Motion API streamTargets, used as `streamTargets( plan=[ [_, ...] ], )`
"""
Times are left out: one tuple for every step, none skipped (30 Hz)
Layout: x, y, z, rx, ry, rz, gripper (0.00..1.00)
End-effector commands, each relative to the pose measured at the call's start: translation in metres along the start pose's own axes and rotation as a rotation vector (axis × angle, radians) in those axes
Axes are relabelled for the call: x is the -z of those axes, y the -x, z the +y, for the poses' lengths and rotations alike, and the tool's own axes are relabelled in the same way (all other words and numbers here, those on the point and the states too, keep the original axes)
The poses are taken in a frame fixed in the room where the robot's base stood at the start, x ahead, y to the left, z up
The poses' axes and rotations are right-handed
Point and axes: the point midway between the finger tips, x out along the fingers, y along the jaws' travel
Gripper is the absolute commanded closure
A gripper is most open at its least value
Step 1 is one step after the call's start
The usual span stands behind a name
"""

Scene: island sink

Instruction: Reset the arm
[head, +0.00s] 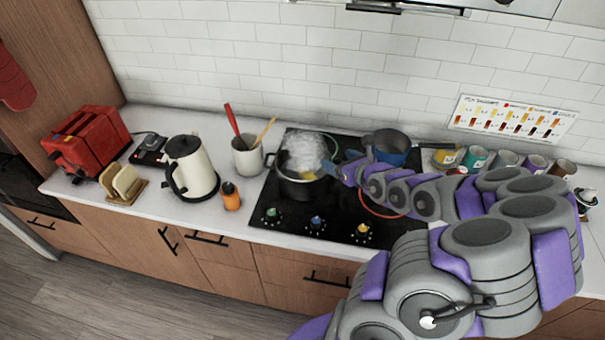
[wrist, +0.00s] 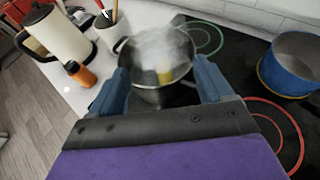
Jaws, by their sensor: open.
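My gripper (wrist: 160,92) is open in the wrist view, with one blue finger on each side of the picture of the steaming pot. The steaming dark pot (head: 300,187) stands on the black cooktop (head: 283,222); it also shows between the fingers in the wrist view (wrist: 158,97). Something yellow is inside the pot. In the head view my grey and purple arm reaches from the lower right across the counter, and the gripper is at the pot's right side, partly hidden by arm links. I cannot tell whether the fingers touch the pot.
A blue pot (head: 391,152) stands at the back right of the cooktop. To the left are a utensil crock (head: 247,160), a white kettle (head: 193,168), an orange bottle (head: 230,197), toast in a rack (head: 124,183) and a red toaster (head: 87,141). Several cups line the right counter.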

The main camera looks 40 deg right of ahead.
Motion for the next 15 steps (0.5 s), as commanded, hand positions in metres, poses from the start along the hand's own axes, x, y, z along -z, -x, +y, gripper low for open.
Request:
streamTargets(
  plan=[
    [-0.0002, 0.0031, -0.0004, 0.001, -0.001, -0.001, 0.20],
    [-0.0001, 0.0043, -0.0004, 0.000, 0.000, -0.001, 0.20],
    [-0.0001, 0.0054, -0.0005, 0.000, 0.000, -0.001, 0.20],
    [0.0000, 0.0060, -0.0003, 0.000, 0.000, -0.001, 0.20],
    [0.0000, 0.0063, -0.0002, 0.000, 0.000, -0.001, 0.20],
    [0.0001, 0.0066, -0.0001, -0.001, 0.000, -0.001, 0.20],
    [0.0001, 0.0067, -0.0001, -0.001, 0.000, -0.001, 0.20],
    [0.0001, 0.0067, -0.0001, -0.001, 0.000, -0.001, 0.20],
    [0.0001, 0.0066, -0.0001, -0.001, 0.000, -0.001, 0.20],
    [0.0000, 0.0066, -0.0001, -0.001, 0.000, -0.001, 0.20],
    [0.0000, 0.0066, -0.0001, -0.001, 0.000, -0.001, 0.20],
    [0.0001, 0.0066, -0.0001, -0.001, 0.000, -0.001, 0.20],
    [0.0000, 0.0066, -0.0001, -0.001, 0.000, -0.001, 0.20],
    [0.0001, 0.0066, 0.0000, -0.001, 0.000, -0.001, 0.20],
    [0.0000, 0.0066, -0.0001, 0.000, 0.000, -0.001, 0.20]
  ],
)
